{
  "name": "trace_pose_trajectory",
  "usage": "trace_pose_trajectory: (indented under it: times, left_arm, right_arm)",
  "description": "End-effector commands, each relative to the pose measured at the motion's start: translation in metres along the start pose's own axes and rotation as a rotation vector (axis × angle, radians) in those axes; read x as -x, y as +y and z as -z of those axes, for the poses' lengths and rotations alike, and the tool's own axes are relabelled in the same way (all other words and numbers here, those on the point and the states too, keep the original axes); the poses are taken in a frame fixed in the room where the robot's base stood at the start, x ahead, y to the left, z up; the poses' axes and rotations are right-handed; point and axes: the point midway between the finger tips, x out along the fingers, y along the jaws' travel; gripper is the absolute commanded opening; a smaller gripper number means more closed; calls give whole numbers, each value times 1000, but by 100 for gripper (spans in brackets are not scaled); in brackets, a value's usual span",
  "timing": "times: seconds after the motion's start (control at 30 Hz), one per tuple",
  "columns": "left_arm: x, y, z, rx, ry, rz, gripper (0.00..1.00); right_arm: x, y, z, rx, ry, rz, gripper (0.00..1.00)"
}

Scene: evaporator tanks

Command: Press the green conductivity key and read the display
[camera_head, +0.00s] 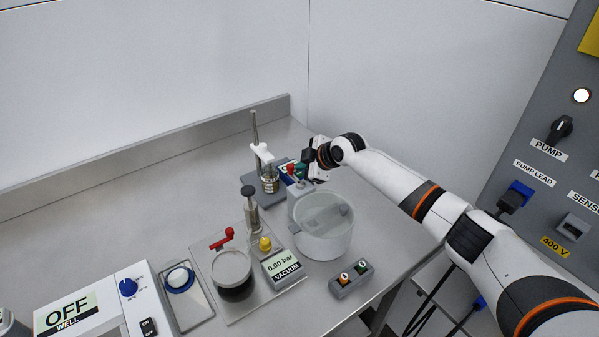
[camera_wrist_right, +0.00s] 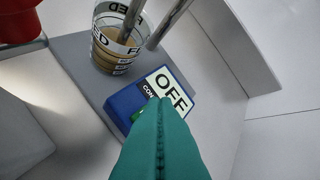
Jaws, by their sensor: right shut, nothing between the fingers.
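The blue conductivity meter (camera_wrist_right: 124,103) shows in the right wrist view on a grey base plate. Its display (camera_wrist_right: 172,90) reads OFF, with a label starting "CON" below it. A small part of the green key (camera_wrist_right: 137,112) shows beside the fingers; the rest is hidden. My right gripper (camera_wrist_right: 158,106) has its teal fingers shut and empty, with tips over the meter's front edge at the key. I cannot tell if they touch it. In the head view the right gripper (camera_head: 301,170) is at the meter (camera_head: 287,164), which it partly hides. My left gripper is not in view.
A FEED beaker (camera_wrist_right: 115,55) with rods in it stands beside the meter. A clear round vessel (camera_head: 324,236) and a red-handled valve (camera_head: 222,239) stand nearer. A vacuum gauge (camera_head: 282,266) reads 0.00 bar. A WELL box (camera_head: 75,312) reads OFF. The left rear bench is clear.

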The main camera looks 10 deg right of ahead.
Motion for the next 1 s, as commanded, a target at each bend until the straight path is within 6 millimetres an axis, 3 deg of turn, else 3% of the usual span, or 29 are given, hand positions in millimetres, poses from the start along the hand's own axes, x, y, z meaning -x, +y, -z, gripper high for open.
trace_pose_trajectory:
  times: [0.03,0.27,0.8,1.0]
  left_arm:
    - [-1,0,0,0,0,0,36]
    - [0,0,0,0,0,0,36]
    - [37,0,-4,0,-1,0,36]
    - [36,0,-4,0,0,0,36]
  right_arm:
    - [-9,17,9,3,19,-31,0]
    - [-8,16,8,2,18,-31,0]
    - [28,-14,-21,0,9,-21,0]
    - [29,-15,-21,0,8,-19,0]
